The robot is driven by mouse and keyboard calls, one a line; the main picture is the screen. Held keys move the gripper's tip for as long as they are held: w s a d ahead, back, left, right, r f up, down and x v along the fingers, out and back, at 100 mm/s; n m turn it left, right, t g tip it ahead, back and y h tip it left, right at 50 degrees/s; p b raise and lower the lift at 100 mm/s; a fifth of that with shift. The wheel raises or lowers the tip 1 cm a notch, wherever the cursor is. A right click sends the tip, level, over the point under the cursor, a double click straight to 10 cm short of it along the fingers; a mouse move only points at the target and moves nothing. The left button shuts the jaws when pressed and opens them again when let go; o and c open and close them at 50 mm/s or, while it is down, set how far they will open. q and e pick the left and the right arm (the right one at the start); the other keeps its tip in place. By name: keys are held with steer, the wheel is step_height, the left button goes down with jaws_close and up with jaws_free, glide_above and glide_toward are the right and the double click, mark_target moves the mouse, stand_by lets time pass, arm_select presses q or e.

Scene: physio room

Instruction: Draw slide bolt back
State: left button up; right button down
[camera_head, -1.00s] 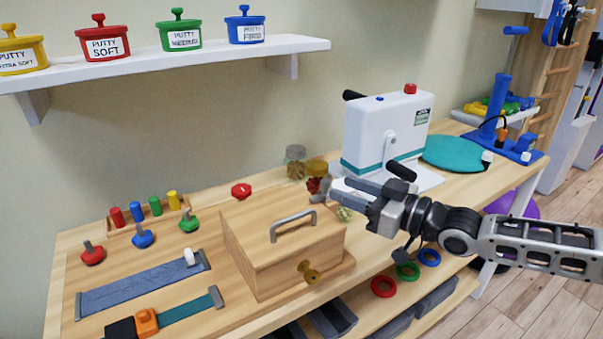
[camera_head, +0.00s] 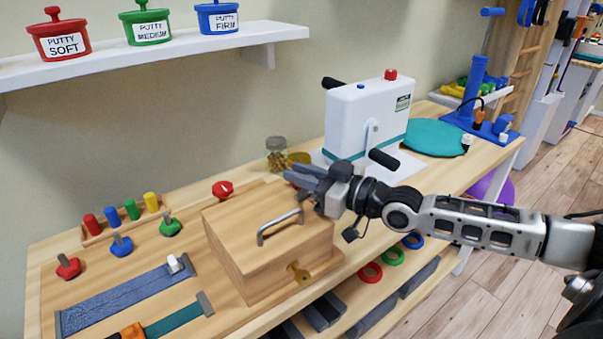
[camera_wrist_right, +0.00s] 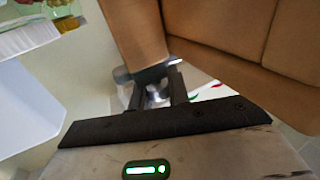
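No part that I can clearly make out as a slide bolt shows. The wooden box (camera_head: 250,265) stands on the bench with a grey handle (camera_head: 280,227) on its lid and a brass fitting (camera_head: 298,272) on its front. The fitting's exact kind is too small to tell. My right gripper (camera_head: 290,178) is above the box's back right edge, with its grey fingers apart and seemingly nothing between them. In the right wrist view the dark fingers (camera_wrist_right: 155,92) also stand apart, near blurred brown surfaces. What lies behind the box is partly hidden. My left gripper is out of view.
Left of the box lie a blue strip (camera_head: 125,300) with a white knob (camera_head: 174,263), a teal strap (camera_head: 172,320), and several coloured knobs and pegs. A glass jar (camera_head: 276,155) and a white machine (camera_head: 360,125) stand behind my gripper. A shelf (camera_head: 150,62) of putty tubs hangs above.

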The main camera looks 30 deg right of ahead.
steer(key=shift+d+f+b, duration=0.15)
steer(key=shift+d+b, duration=0.05)
steer(key=shift+b, duration=0.1)
steer(key=shift+w+d+f+b, duration=0.1)
steer(key=shift+d+b, duration=0.7)
steer(key=shift+d, duration=0.2)
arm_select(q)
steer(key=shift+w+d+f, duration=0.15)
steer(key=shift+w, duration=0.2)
arm_select(e)
steer(key=shift+w+d+r, duration=0.1)
steer(key=shift+d+r, duration=0.15)
steer(key=shift+d, duration=0.15)
steer(key=c, duration=1.3)
jaws_free()
steer(key=shift+d, duration=0.1)
steer(key=shift+c, duration=0.2)
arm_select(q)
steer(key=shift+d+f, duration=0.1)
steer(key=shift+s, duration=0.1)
